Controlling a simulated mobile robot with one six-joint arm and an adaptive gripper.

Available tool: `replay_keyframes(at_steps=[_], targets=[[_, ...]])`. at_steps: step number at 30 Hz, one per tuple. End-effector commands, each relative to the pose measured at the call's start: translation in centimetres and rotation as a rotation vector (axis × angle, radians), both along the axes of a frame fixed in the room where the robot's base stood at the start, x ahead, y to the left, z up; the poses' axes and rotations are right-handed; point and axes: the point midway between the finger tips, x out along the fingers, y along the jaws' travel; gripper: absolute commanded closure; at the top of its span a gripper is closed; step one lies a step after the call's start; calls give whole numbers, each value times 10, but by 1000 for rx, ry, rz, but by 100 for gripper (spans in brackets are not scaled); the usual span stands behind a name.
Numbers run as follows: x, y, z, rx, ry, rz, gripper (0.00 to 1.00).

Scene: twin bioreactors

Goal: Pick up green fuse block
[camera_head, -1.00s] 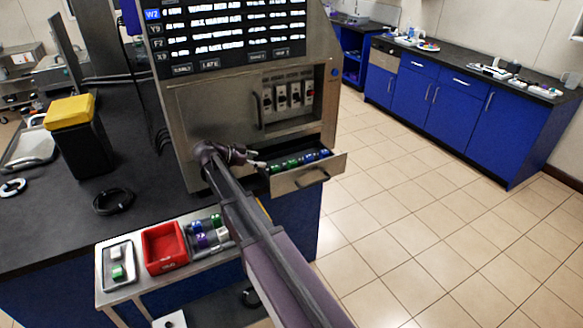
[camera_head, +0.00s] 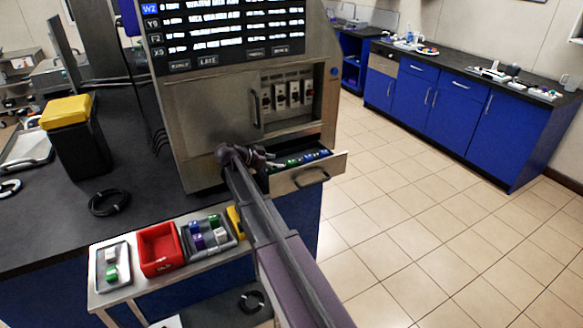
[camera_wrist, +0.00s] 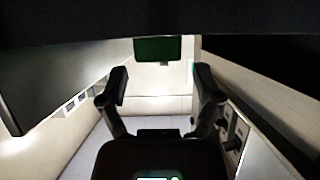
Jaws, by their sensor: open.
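An open drawer (camera_head: 335,170) under the steel cabinet holds a row of green fuse blocks (camera_head: 292,163) and blue blocks (camera_head: 318,155). My gripper (camera_head: 270,159) is low in front of the cabinet, at the drawer's left end, and hides part of the row. In the wrist view my gripper (camera_wrist: 162,84) has its two fingers wide apart with nothing between them. A dark green rectangle (camera_wrist: 157,48) shows beyond the fingertips; I cannot tell whether it is a fuse block. More green blocks lie in the grey tray (camera_head: 213,221) and the small tray (camera_head: 111,274).
A red bin (camera_head: 160,262) stands between the two trays on the side shelf. Switches (camera_head: 280,96) line the cabinet front above the drawer. A black bin with a yellow lid (camera_head: 67,110) and a black ring (camera_head: 109,202) are on the dark counter. The tiled floor at right is clear.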

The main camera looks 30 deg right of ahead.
Motion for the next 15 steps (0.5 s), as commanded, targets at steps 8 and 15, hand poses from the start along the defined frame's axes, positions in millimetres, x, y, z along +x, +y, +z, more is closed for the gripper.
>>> replay_keyframes(at_steps=[8, 15], targets=[[1, -17, -7, 0, 0, -2, 17], [2, -41, -18, 0, 0, -1, 17]])
